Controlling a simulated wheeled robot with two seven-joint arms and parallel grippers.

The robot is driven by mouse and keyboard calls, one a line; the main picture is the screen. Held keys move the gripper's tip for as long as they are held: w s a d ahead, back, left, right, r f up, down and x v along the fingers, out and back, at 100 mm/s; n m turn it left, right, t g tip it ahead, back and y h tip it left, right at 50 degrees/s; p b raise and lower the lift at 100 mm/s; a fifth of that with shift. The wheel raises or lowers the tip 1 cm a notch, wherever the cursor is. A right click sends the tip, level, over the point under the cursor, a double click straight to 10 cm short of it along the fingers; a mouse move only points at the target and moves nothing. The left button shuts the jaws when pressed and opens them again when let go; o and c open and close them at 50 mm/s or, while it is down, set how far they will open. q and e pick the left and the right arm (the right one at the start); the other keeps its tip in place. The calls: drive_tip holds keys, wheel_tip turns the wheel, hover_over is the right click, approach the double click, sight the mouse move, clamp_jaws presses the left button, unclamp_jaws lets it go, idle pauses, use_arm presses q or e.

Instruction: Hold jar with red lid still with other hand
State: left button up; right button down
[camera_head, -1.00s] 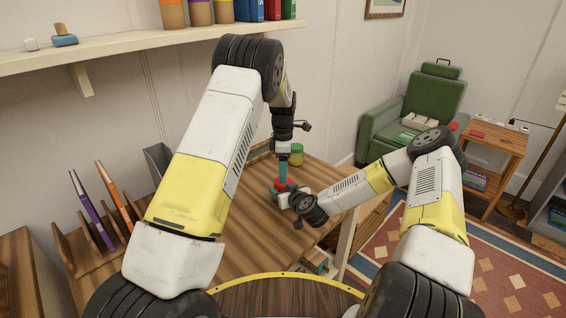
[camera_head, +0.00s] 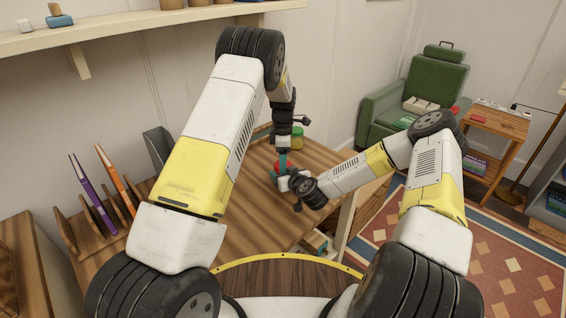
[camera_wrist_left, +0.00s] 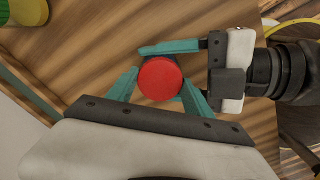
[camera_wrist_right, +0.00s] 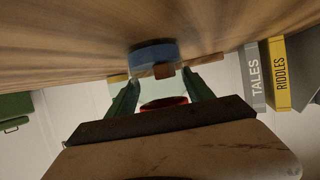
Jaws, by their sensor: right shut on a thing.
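The jar's red lid (camera_head: 281,166) shows on the wooden table in the head view, largely hidden by my grippers. In the left wrist view the round red lid (camera_wrist_left: 160,78) is seen from above. My left gripper (camera_head: 283,160) comes down from above, its teal fingers open on either side of the lid and close to it. My right gripper (camera_head: 285,182) reaches in from the right, shut on the jar below the lid.
A jar with a green lid (camera_head: 297,137) stands just behind on the table (camera_head: 250,225). A rack with purple (camera_head: 90,190) and orange books stands at left. A blue shape (camera_wrist_right: 153,55) shows beyond my right fingers. The table's front middle is clear.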

use_arm(q)
drive_tip(key=o, duration=0.3)
drive_tip(key=shift+r, duration=0.1)
wheel_tip(320, 180, up, 4)
drive_tip(key=shift+r, duration=0.15)
drive_tip(key=shift+c, duration=1.3)
wheel_tip(320, 180, up, 4)
drive_tip(key=shift+f, duration=0.25)
